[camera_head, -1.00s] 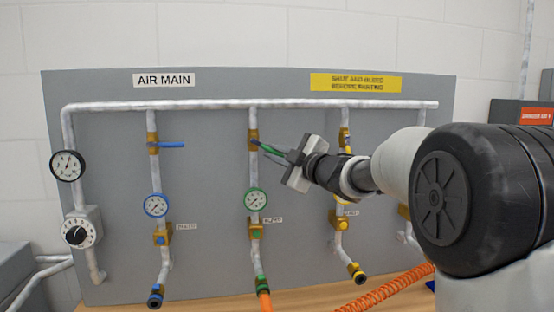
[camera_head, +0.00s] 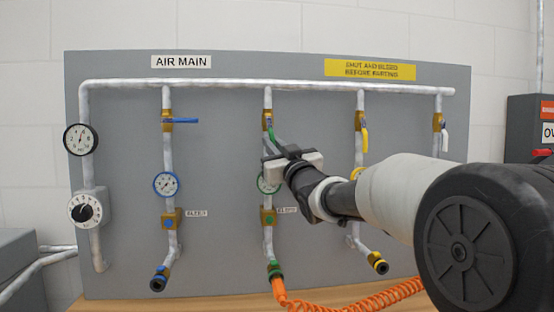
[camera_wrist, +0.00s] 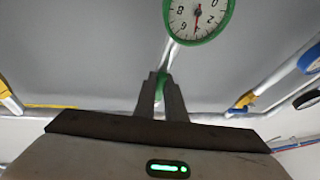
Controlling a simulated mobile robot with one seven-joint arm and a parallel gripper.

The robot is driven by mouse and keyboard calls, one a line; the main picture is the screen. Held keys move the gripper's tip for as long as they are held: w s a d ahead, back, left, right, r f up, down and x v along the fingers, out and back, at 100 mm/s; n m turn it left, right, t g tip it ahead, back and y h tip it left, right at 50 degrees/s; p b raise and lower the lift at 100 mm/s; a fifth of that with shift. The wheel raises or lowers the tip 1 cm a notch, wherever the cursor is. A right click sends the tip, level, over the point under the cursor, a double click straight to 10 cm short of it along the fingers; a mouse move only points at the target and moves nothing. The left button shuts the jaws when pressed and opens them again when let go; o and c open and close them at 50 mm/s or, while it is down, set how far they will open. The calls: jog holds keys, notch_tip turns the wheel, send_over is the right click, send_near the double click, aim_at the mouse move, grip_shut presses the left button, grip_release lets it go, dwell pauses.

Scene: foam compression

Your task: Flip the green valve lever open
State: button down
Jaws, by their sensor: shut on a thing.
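The green valve lever (camera_head: 270,131) is on the brass valve of the middle drop pipe and now points down, close along the pipe. My gripper (camera_head: 277,144) reaches in from the right and is shut on the lever's lower part. In the wrist view the fingers (camera_wrist: 161,88) close around a bit of green (camera_wrist: 161,78). The green-rimmed gauge (camera_head: 266,184) is just below, partly hidden behind my gripper; its face shows at the top of the wrist view (camera_wrist: 198,16).
The blue lever (camera_head: 184,120) points right, across its pipe. The yellow lever (camera_head: 365,140) and white lever (camera_head: 444,139) point down. An orange coiled hose (camera_head: 355,298) joins the green coupling (camera_head: 275,270) below. My arm covers the panel's lower right.

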jog(key=shift+a+f+m+t+h+b, duration=0.15)
jog(key=shift+a+m+h+b, duration=0.1)
jog(key=shift+m+b, duration=0.35)
jog(key=shift+a+f+m+t+h+b, duration=0.15)
jog(key=shift+a+m+h+b, duration=0.15)
jog(key=shift+m, duration=0.4)
jog(key=shift+r, duration=0.15)
jog(key=shift+s, duration=0.1)
jog(key=c, duration=1.8)
grip_release()
jog(key=v, duration=1.7)
jog(key=shift+s+b, duration=0.2)
jog(key=shift+b, duration=0.2)
